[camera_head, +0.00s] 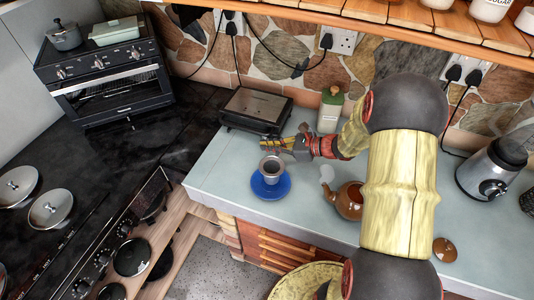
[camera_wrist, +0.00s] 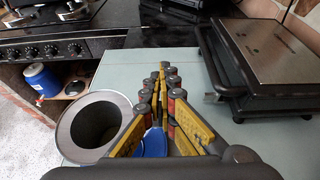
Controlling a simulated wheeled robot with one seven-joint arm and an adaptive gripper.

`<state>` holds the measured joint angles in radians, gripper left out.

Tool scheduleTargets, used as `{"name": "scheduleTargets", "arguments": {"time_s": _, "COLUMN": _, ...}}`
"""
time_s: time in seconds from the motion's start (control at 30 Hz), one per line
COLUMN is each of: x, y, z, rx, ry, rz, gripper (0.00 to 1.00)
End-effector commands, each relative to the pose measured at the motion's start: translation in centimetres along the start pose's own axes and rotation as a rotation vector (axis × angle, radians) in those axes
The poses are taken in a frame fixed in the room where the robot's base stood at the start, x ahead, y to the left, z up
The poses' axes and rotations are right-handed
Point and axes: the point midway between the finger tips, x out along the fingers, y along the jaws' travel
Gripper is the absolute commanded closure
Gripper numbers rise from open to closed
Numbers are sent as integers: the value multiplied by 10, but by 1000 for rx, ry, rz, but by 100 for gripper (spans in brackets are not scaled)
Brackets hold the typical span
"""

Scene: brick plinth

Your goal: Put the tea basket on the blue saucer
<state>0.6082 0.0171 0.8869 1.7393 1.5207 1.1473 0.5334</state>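The blue saucer (camera_head: 260,190) lies on the pale counter near its front left edge. The tea basket (camera_head: 271,167), a grey metal cup with a dark inside, is upright over the saucer; I cannot tell whether it touches it. My gripper (camera_head: 272,144) is just behind the basket, with its fingers pointing left. In the wrist view the basket (camera_wrist: 68,128) is against the left finger, and the fingers of my gripper (camera_wrist: 160,72) are close together, apparently shut on its edge or handle, which they hide. A bit of the blue saucer (camera_wrist: 153,143) shows between them.
A brown teapot (camera_head: 349,200) stands right of the saucer, with its lid (camera_head: 445,250) farther right. A blender (camera_head: 490,170) stands at the far right. The counter's left front drops to the floor.

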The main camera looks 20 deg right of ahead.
Motion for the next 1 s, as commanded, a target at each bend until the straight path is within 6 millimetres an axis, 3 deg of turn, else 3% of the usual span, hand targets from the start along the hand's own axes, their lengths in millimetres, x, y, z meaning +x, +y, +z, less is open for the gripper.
{"name": "scheduleTargets", "arguments": {"time_s": 0.33, "x": 19, "y": -4, "z": -35, "rx": 2, "ry": 1, "rz": 1, "gripper": 100}}
{"name": "scheduleTargets", "arguments": {"time_s": 0.73, "x": 20, "y": -4, "z": -38, "rx": 1, "ry": 1, "rz": 0, "gripper": 100}}
{"name": "scheduleTargets", "arguments": {"time_s": 1.0, "x": 20, "y": -4, "z": -37, "rx": 1, "ry": 1, "rz": 1, "gripper": 84}}
